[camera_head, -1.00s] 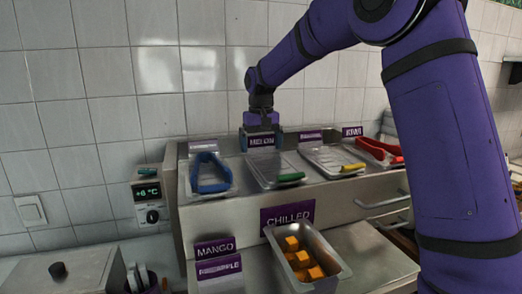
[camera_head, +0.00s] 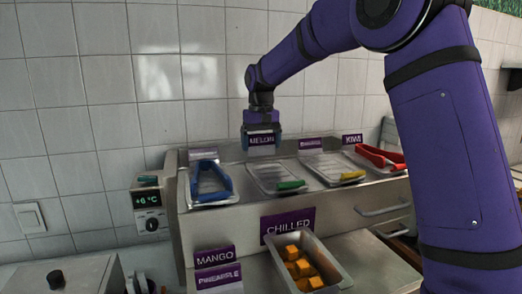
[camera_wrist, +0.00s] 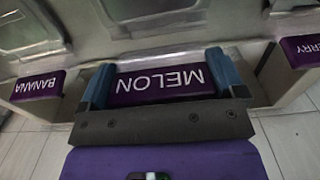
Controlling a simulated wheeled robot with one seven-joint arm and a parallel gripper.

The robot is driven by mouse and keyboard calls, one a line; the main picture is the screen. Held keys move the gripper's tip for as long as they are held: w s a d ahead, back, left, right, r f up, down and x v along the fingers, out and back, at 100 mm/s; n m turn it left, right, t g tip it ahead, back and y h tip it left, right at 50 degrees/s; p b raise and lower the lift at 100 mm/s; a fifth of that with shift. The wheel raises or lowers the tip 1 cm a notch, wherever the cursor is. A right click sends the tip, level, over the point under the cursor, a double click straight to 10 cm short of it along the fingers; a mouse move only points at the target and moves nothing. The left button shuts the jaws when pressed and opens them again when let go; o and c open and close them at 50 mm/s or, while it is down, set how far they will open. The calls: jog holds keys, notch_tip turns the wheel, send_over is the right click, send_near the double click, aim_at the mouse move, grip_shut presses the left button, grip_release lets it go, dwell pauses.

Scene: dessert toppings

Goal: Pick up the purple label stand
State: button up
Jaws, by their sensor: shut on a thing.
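The purple label stand reading MELON (camera_head: 262,140) is between the jaws of my gripper (camera_head: 262,136), behind the row of clear lids. In the wrist view, the two blue fingers of my gripper (camera_wrist: 162,82) press on the two ends of the MELON stand (camera_wrist: 160,85), whose lettering appears upside down. The stand is held a little above the back of the counter.
Other purple labels stand at the back: BANANA (camera_wrist: 38,86), one ending in ERRY (camera_wrist: 303,50), and KIWI (camera_head: 352,139). Blue tongs (camera_head: 211,183) and clear lids (camera_head: 275,178) lie in front. A tiled wall (camera_head: 100,90) is close behind.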

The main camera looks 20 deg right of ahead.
aim_at(260, 150)
jog(key=s, duration=0.5)
jog(key=s+r, duration=0.1)
jog(key=s, duration=0.4)
jog(key=s+r, duration=0.1)
jog(key=s, duration=0.4)
jog(key=shift+s+r, duration=0.15)
jog(key=shift+s, duration=0.15)
jog(key=shift+w+r, duration=0.2)
jog(key=shift+w, duration=0.15)
jog(key=w+g, duration=0.1)
jog(key=w, duration=0.4)
jog(key=w+r+g, duration=0.1)
jog(key=w, duration=0.4)
jog(key=w+r+g, duration=0.1)
jog(key=w, duration=0.4)
jog(key=shift+w, duration=0.3)
jog(key=shift+w+f, duration=0.1)
jog(key=shift+f, duration=3.2)
jog(key=shift+f, duration=0.6)
jog(key=o, duration=0.8)
jog(key=shift+c, duration=0.2)
jog(key=shift+r, duration=0.1)
